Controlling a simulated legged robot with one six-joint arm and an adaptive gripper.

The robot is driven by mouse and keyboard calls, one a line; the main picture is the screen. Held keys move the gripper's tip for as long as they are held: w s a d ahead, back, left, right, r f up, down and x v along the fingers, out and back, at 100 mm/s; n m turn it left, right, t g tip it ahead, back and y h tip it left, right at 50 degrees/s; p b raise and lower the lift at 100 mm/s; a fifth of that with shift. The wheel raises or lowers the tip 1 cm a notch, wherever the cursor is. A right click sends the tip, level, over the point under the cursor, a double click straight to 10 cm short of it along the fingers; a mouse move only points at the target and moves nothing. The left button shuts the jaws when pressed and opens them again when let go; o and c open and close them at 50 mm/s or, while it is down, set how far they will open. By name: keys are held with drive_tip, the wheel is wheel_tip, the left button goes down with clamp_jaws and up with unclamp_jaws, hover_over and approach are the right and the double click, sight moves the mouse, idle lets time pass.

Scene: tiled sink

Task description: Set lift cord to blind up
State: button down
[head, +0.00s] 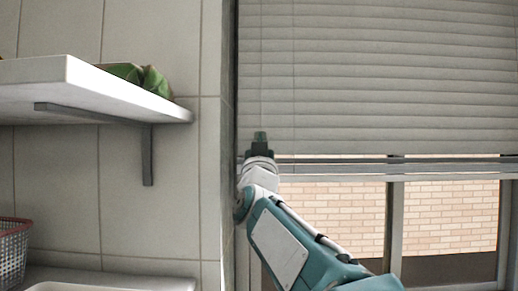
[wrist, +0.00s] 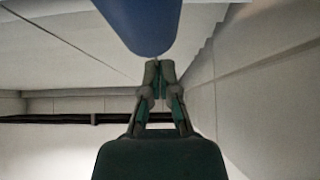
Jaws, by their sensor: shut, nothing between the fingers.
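The blind (head: 385,75) has pale slats and hangs over the upper window, its lower edge above the brick view. Thin vertical cords show against its slats; I cannot tell which is the lift cord. My gripper (head: 260,136) points up in front of the blind's lower left part. In the wrist view my gripper (wrist: 160,72) has its fingertips together with nothing seen between them. A blue rounded thing (wrist: 140,22) fills the top middle of the wrist view, just beyond or beside the tips; I cannot tell what it is or whether they touch.
A white shelf (head: 85,92) on a dark bracket (head: 147,155) juts from the tiled wall at left, with a green item (head: 150,82) on it. A wire basket (head: 12,252) stands at lower left. The window frame (head: 395,230) is right of my arm.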

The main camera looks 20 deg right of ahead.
drive_tip(key=shift+f, duration=2)
wheel_tip(320, 180, down, 9)
drive_tip(key=shift+r+y, duration=0.15)
drive_tip(key=shift+y, duration=0.15)
drive_tip(key=shift+s+a, duration=0.1)
